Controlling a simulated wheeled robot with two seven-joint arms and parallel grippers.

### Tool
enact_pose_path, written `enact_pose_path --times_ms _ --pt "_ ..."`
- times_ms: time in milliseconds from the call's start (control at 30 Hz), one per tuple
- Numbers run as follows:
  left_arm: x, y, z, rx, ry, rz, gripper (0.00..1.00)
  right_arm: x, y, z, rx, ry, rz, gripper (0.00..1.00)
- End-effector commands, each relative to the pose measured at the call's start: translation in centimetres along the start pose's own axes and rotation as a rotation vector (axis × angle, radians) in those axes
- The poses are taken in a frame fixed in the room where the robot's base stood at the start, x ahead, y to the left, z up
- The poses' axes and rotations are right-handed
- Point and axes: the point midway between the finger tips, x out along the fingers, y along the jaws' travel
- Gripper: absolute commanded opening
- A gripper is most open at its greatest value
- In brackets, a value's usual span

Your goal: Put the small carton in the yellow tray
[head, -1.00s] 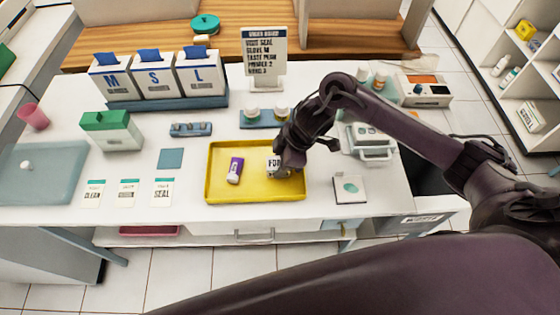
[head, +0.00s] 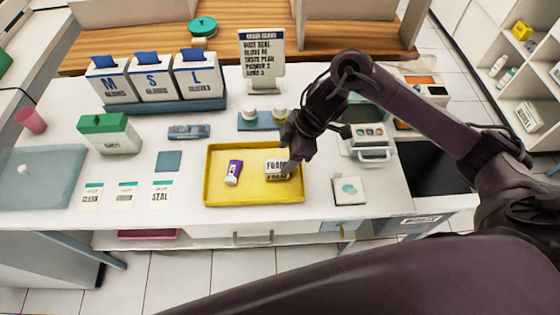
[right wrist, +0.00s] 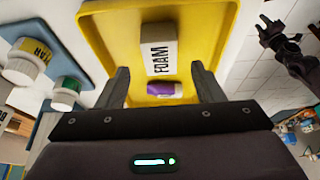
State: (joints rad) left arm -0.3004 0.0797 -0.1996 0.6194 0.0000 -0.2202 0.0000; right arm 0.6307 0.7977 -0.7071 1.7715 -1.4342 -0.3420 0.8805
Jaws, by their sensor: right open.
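The small carton (head: 278,166), white with a dark FOAM label, lies inside the yellow tray (head: 254,199), towards its right side. A purple and white tube or bottle (head: 233,172) lies left of it in the same tray. My right gripper (head: 293,158) is just above and right of the carton, over the tray's right edge. In the right wrist view its fingers (right wrist: 163,88) are spread and empty, with the carton (right wrist: 159,52) beyond them. A dark hand-like part, probably my left gripper (right wrist: 280,42), shows small over the floor; its jaws are unclear.
Two lidded jars stand on a blue rack (head: 262,121) behind the tray. A blue square (head: 169,161) and several labelled cards lie to the left. Glove boxes and a sign stand behind.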

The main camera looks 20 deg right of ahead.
Motion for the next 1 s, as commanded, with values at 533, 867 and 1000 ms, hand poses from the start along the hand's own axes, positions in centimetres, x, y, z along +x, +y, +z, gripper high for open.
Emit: enact_pose_path --times_ms 533,867,1000 --pt "-0.9 0.0 -0.1 0.0 0.001 0.0 0.36 -6.4 0.0 0.0 0.001 0.0 -0.002 0.61" --pt "-0.9 0.0 -0.2 0.001 0.001 0.0 0.36 -6.4 0.0 0.0 0.001 0.0 -0.001 0.61" --pt "-0.9 0.0 -0.2 0.001 0.002 0.0 0.36 -6.4 0.0 0.0 0.001 0.0 -0.001 0.61"
